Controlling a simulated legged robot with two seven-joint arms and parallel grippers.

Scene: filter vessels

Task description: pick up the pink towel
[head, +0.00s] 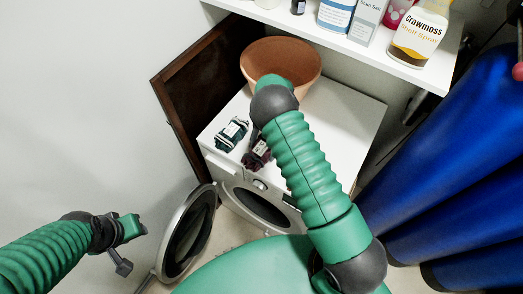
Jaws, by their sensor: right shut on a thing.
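I cannot make out a pink towel in the head view. My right arm reaches up over the white washing machine (340,122) to the brown bowl (297,60) on its top. The far end of that arm, with my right gripper (272,82), is at the bowl's near side. My own wrist hides the fingertips and what they are shut on. My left gripper (124,245) hangs at the lower left, away from the machine, with nothing visible in it. Its jaw opening is unclear from this angle.
A dark teal pack (232,133) and a dark red pack (257,152) lie on the machine's near left. The round door (190,232) stands open. A white shelf (345,44) with bottles overhangs the back. Blue cloth (450,150) hangs at right.

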